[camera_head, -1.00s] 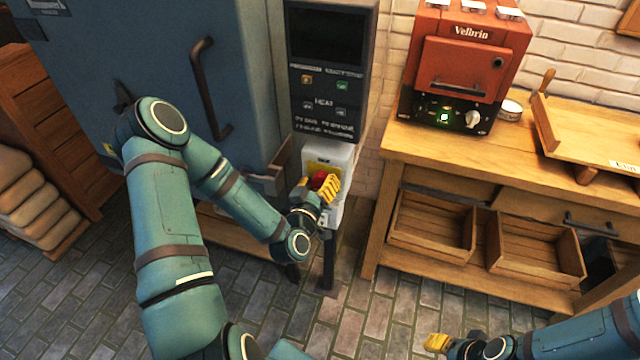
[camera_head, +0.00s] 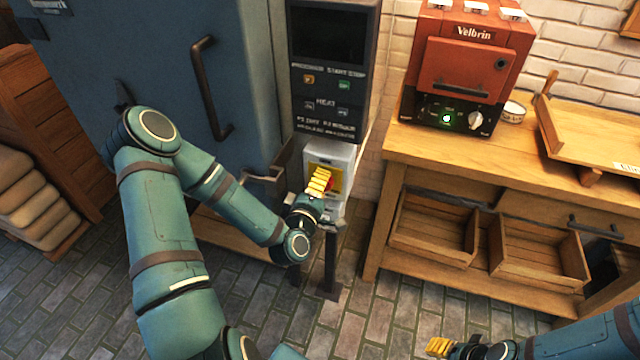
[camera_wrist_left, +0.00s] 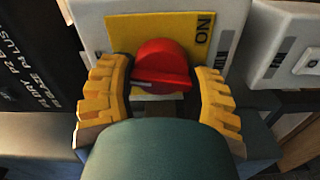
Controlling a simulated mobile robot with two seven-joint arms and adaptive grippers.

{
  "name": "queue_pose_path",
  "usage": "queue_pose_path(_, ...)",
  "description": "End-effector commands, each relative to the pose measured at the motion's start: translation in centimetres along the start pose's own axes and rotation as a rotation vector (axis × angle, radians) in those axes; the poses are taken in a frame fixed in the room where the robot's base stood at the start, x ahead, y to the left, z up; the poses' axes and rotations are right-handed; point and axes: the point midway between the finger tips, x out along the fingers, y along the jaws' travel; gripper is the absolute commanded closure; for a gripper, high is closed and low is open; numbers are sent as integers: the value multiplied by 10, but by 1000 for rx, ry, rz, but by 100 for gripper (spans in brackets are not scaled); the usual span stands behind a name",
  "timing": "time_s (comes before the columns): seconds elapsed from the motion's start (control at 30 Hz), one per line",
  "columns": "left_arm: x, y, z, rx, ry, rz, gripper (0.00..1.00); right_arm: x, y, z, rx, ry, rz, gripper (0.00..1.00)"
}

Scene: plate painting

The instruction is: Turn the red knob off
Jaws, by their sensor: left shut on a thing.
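The red knob (camera_wrist_left: 162,65) sits on a yellow plate (camera_wrist_left: 125,30) on a pale box; the plate bears the word "ON", seen sideways in the left wrist view. In the head view the knob (camera_head: 330,184) is mostly hidden behind my left gripper (camera_head: 320,181). My left gripper (camera_wrist_left: 160,90) has its yellow fingers on both sides of the knob and is shut on it. My right gripper (camera_head: 438,346) is at the bottom right of the head view, away from the knob; its finger gap is not clear.
A dark control panel (camera_head: 325,100) stands above the pale box, beside a large blue cabinet (camera_head: 150,60) with a handle. A red "Velbrin" oven (camera_head: 465,70) stands on a wooden bench (camera_head: 430,150) to the right. Paved floor lies clear in front.

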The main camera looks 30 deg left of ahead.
Motion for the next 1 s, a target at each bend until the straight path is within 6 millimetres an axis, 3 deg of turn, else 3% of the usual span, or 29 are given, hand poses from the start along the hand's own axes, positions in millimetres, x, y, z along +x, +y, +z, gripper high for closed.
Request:
queue_pose_path(0.4,-1,-2,0,-186,-1,-4,83,0,0,0,0,-1,0,53)
queue_pose_path(0.97,-1,-2,1,-212,-2,-4,83,0,0,0,0,-1,0,53)
queue_pose_path(1.0,-1,-2,1,-211,-2,-4,30,0,0,0,0,-1,0,53)
